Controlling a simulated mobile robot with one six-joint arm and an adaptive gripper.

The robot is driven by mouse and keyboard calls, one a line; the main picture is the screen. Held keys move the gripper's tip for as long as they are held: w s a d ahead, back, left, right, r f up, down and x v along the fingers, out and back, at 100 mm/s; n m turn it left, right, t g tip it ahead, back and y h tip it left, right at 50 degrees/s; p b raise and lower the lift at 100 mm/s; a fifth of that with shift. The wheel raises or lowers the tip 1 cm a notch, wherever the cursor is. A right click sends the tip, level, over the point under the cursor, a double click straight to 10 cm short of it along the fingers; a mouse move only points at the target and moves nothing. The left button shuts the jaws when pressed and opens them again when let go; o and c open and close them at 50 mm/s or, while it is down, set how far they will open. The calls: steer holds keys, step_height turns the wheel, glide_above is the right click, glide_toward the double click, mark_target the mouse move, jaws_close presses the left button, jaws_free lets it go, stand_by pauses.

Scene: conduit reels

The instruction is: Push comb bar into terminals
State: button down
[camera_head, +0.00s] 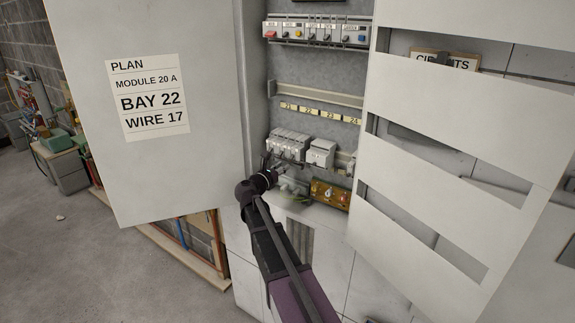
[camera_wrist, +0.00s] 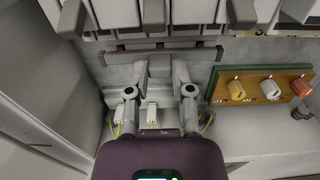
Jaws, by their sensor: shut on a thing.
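My gripper (camera_wrist: 160,58) reaches up under the module row, its two grey fingers drawn together. They are shut on the comb bar (camera_wrist: 128,48), a thin dark-grey strip lying crosswise just below the modules. Whether its teeth sit in the terminals cannot be seen.
A brown-and-green board (camera_head: 330,194) with coloured knobs is at lower right, close to my gripper. Loose green wires (camera_wrist: 207,122) hang beside the fingers. The open cabinet door (camera_head: 160,190) stands left; a slotted white panel (camera_head: 450,140) stands right.

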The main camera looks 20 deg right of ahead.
steer(key=shift+w+d, duration=0.4)
steer(key=shift+d, duration=0.2)
stand_by(1.2)
steer(key=shift+c, duration=2.1)
jaws_free()
steer(key=v, duration=1.2)
